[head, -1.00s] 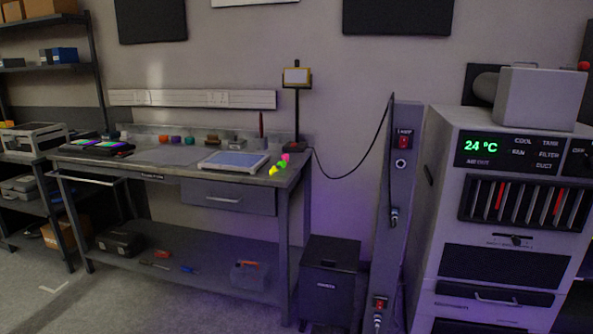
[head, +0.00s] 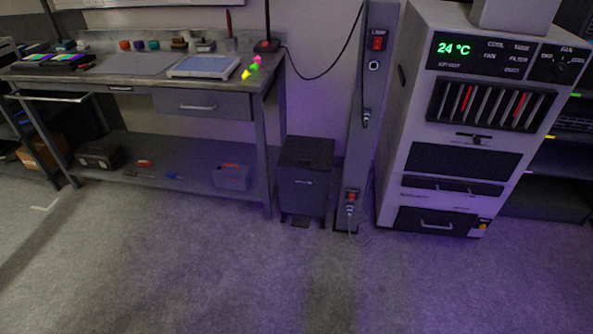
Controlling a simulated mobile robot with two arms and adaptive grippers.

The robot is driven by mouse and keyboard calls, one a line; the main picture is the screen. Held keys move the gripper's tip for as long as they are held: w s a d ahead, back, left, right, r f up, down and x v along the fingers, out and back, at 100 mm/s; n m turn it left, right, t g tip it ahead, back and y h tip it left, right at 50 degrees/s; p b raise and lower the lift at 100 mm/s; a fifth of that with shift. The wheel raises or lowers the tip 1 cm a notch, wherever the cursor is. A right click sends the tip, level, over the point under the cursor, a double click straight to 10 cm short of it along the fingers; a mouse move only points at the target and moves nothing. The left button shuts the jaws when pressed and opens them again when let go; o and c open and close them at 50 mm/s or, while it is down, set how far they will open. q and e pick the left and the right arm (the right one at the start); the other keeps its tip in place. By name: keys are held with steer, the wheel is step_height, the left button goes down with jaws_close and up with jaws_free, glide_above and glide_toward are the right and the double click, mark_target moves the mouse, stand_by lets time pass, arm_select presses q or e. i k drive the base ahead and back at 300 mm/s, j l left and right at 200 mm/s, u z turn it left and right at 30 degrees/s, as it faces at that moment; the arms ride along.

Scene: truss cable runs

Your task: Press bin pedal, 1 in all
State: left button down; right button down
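A dark box-shaped bin (head: 303,185) stands on the floor between the workbench and a grey post. Its flat lid (head: 307,152) is closed. A small dark pedal (head: 300,221) sticks out at the foot of its front, close to the floor. Neither of my grippers shows in the head view.
The workbench (head: 231,118) with a drawer and lower shelf is left of the bin. The grey post (head: 362,120) with switches and a hanging cable is just right of it, then a large cabinet (head: 460,150). The floor (head: 250,280) in front is clear.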

mark_target(298, 221)
steer(key=i, duration=2.05)
steer(key=j+u, duration=0.05)
steer(key=j, duration=0.05)
